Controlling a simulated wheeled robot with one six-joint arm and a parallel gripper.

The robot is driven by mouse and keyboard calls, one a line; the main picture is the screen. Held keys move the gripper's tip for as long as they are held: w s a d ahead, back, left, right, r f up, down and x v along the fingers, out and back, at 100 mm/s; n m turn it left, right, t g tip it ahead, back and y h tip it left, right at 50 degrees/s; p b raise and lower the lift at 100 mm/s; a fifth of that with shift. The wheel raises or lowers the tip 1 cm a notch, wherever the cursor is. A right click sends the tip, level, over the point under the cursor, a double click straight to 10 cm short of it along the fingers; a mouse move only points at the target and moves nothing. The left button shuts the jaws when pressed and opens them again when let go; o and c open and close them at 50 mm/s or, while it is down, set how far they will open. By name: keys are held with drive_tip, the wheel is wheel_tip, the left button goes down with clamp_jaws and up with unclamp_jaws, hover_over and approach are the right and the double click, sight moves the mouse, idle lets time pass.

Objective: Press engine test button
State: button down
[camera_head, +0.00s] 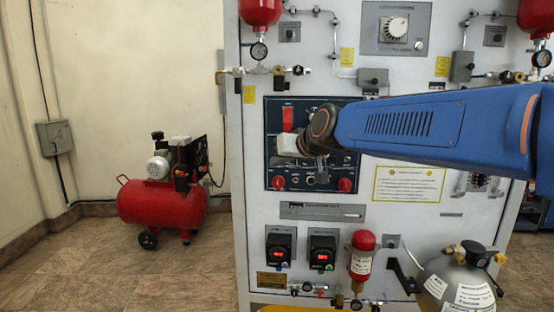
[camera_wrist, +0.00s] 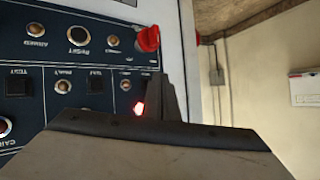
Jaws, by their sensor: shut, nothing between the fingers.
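The dark blue control panel (camera_head: 271,108) is on the white trainer board, partly hidden by my arm and gripper. In the wrist view the panel (camera_wrist: 60,20) fills the left side, turned in the picture. It has small round lamps and two black square buttons, one at the left (camera_wrist: 17,83) and one nearer the middle (camera_wrist: 95,82). The labels beside them seem to read TEST, but I cannot tell which is the engine one. My gripper (camera_head: 322,172) is shut and empty in front of the panel. Its dark fingers (camera_wrist: 168,98) stand beside a lit red lamp (camera_wrist: 138,108); contact cannot be told.
A red knob (camera_wrist: 148,40) stands out from the panel close to my fingers. A red switch cover (camera_head: 287,118) is at the panel's upper left. Gauges, a red cylinder (camera_head: 362,262) and a grey tank (camera_head: 455,285) surround it. A red compressor (camera_head: 160,205) stands left.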

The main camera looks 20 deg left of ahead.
drive_tip(key=s, duration=0.2)
drive_tip(key=s+d, duration=0.1)
drive_tip(key=s, duration=0.1)
drive_tip(key=shift+s+d, duration=0.1)
drive_tip(key=shift+s, duration=0.3)
idle(0.6)
drive_tip(key=s+d+f+m+h, duration=0.1)
drive_tip(key=s+d+f+h, duration=0.15)
drive_tip(key=d, duration=0.85)
drive_tip(key=s+d+f+m+h, duration=0.15)
drive_tip(key=d+f, duration=0.25)
drive_tip(key=d, duration=0.7)
drive_tip(key=s+d+f+m+h, duration=0.1)
drive_tip(key=s+d+f, duration=0.2)
drive_tip(key=d, duration=0.8)
drive_tip(key=s+d+f+m+g+h, duration=0.1)
drive_tip(key=s+d+f+m+h, duration=0.1)
drive_tip(key=s+d+f, duration=0.6)
drive_tip(key=s+d+f+m+g+h, duration=0.2)
drive_tip(key=s+d+f, duration=0.6)
drive_tip(key=s+d, duration=0.4)
drive_tip(key=shift+s+d+f+h, duration=0.3)
drive_tip(key=shift+s+d+f, duration=0.1)
drive_tip(key=shift+s, duration=0.1)
